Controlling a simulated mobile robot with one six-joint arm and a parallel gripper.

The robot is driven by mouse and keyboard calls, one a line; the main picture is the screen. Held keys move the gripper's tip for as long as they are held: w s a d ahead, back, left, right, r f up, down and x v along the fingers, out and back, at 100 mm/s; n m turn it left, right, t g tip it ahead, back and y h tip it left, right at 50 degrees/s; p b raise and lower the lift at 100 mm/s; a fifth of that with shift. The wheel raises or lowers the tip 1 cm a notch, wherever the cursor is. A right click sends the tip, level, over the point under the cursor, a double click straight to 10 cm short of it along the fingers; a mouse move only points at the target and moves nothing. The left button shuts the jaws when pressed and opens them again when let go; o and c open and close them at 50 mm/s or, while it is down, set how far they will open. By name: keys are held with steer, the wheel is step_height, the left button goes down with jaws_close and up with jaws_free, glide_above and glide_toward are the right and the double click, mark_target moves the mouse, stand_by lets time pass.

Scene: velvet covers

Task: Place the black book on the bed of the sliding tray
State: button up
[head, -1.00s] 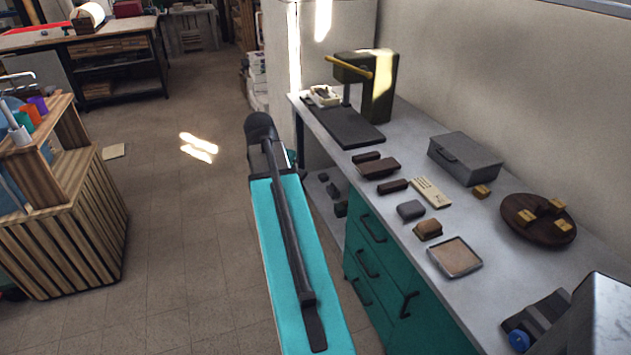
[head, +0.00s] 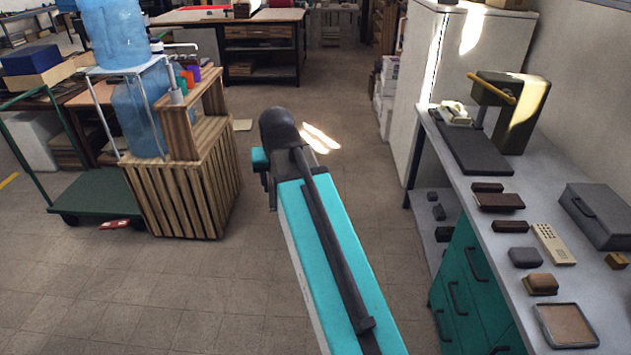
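A press with a yellow handle (head: 511,96) stands at the far end of the grey bench on the right. A flat dark plate (head: 474,152), which looks like the bed of the sliding tray, lies at its front and looks bare. Small dark blocks or books lie nearer on the bench, among them a dark brown one (head: 499,203) and a smaller one (head: 511,226). I cannot tell which, if any, is the black book. My turquoise arm reaches forward over the floor, left of the bench. My gripper is hidden beyond the arm's dark end.
A grey case (head: 600,213) and a shallow tray (head: 566,325) rest on the bench. Floor between crate and bench is open.

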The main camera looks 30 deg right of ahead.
steer(key=a+r+n+y, duration=0.1)
steer(key=a+n, duration=0.3)
steer(key=a, duration=0.9)
steer(key=shift+r+y, duration=0.4)
steer(key=shift+r, duration=0.25)
steer(key=shift+w+a, duration=0.1)
